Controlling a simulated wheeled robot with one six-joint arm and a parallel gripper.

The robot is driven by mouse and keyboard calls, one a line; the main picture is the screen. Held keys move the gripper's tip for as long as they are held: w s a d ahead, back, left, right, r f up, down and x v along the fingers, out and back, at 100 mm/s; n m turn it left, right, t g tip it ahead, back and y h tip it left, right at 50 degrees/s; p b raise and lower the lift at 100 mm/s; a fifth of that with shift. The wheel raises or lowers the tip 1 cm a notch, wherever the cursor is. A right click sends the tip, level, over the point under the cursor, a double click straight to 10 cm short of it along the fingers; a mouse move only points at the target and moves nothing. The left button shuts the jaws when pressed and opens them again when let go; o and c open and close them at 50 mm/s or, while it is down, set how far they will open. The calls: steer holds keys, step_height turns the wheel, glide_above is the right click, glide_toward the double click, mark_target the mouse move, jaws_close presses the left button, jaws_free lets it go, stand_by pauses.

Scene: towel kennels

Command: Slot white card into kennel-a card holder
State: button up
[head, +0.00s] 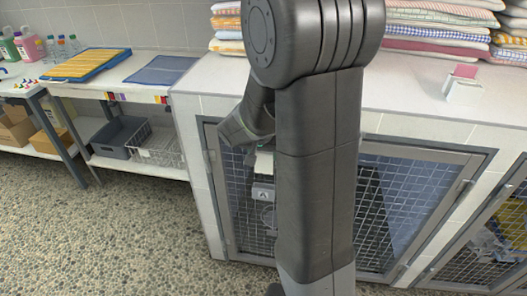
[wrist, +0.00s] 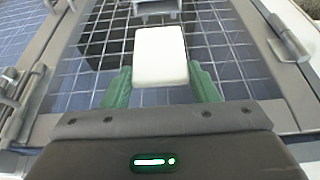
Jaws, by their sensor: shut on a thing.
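The white card (wrist: 160,56) is between the green fingertips of my gripper (wrist: 160,86), which is shut on it. In the head view the card (head: 264,162) shows as a pale patch left of my arm, in front of a mesh kennel door (head: 232,200). A grey card holder (wrist: 156,8) is at the top edge of the wrist view, just beyond the card's far end and apart from it. The holder also shows below the card in the head view (head: 263,191). My arm hides most of my gripper and the middle of the door there.
Folded towels (head: 435,25) and a small white box with a pink card (head: 464,84) stand on the tiled top. Another mesh door (head: 490,245) is at right. A bench at left holds a yellow-and-blue board (head: 88,64), with a wire basket (head: 158,147) below. The pebbled floor is clear.

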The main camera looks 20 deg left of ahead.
mark_target(264, 165)
steer(key=shift+f+b, duration=0.85)
steer(key=shift+f, duration=0.6)
steer(key=shift+f+b, duration=0.85)
steer(key=shift+b, duration=0.1)
steer(key=shift+f+b, duration=0.15)
steer(key=shift+b, duration=0.6)
stand_by(0.4)
steer(key=shift+f+b, duration=2.75)
steer(key=o, duration=1)
steer(key=shift+o, duration=0.2)
steer(key=shift+r, duration=0.15)
steer(key=p+v, duration=0.3)
steer(key=v, duration=1)
steer(key=shift+s+r, duration=0.15)
steer(key=shift+r, duration=0.15)
